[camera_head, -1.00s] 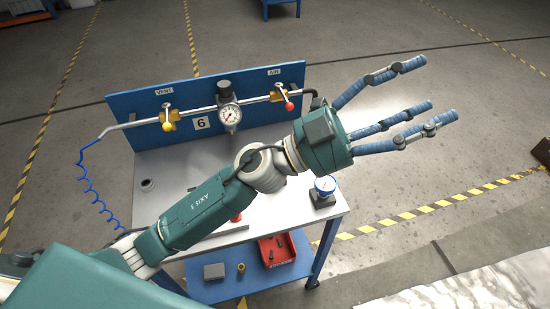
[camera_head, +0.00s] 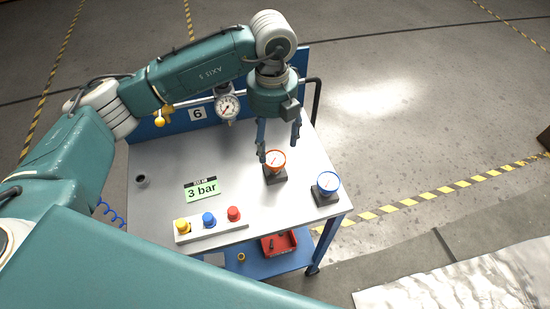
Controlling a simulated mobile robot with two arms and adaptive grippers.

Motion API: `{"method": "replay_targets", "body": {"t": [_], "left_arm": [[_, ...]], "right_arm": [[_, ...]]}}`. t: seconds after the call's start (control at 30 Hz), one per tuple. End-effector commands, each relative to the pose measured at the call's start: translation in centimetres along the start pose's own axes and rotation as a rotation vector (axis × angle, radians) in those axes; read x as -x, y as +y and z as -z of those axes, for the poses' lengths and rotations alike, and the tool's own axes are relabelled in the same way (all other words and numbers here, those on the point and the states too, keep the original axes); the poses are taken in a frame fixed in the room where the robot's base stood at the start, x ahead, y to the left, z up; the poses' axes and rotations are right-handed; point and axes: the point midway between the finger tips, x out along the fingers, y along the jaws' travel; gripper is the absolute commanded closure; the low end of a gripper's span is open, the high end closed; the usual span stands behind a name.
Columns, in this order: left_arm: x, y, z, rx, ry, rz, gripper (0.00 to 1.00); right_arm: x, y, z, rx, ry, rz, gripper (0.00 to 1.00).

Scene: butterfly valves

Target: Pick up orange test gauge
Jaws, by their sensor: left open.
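The orange test gauge (camera_head: 274,160) has a round white dial in an orange rim. It sits on a black block (camera_head: 276,177) on the grey tabletop. My left gripper (camera_head: 279,152) comes down from above at the gauge's far side. Its fingers point down and are spread apart. One finger overlaps the gauge's left edge in the picture, and another ends above and to the right of it. I cannot tell whether any finger touches the gauge. My right gripper is not in view.
A blue gauge (camera_head: 327,182) stands on another black block near the right edge. Yellow, blue and red buttons (camera_head: 208,219) and a "3 bar" sign (camera_head: 202,190) are at the front left. A wall gauge (camera_head: 227,106) is on the blue back panel (camera_head: 147,128). A red bin (camera_head: 279,244) is below.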

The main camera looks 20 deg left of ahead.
Motion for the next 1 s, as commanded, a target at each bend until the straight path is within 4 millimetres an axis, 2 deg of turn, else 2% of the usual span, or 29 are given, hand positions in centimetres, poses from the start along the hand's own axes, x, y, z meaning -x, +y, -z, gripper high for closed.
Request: {"method": "replay_targets", "body": {"t": [0.2, 0.33, 0.43, 0.53, 0.63, 0.77, 0.97, 1.0], "left_arm": [[-3.0, -0.1, 0.1, -0.003, 0.004, 0.002, 0.32], [-3.8, -0.2, 0.2, -0.003, 0.005, 0.003, 0.32], [-4.8, -0.4, 0.2, -0.004, 0.007, 0.002, 0.32], [-6.3, -0.6, 0.2, -0.004, 0.008, 0.001, 0.32], [-7.8, -0.6, 0.1, -0.003, 0.006, 0.003, 0.32], [-8.7, -0.7, 0.0, -0.006, 0.003, 0.004, 0.32], [-8.8, -0.7, 0.0, -0.006, 0.003, 0.005, 0.32], [-8.8, -0.7, 0.0, -0.006, 0.003, 0.005, 0.4]], "right_arm": [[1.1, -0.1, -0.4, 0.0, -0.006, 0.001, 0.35], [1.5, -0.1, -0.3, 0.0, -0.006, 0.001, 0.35], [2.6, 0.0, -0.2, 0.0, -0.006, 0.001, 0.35], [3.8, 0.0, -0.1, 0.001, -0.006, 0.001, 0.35], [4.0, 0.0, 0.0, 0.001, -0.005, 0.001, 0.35], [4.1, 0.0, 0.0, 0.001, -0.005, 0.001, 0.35], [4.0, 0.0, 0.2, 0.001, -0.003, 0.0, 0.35], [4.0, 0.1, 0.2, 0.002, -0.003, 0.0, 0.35]]}}
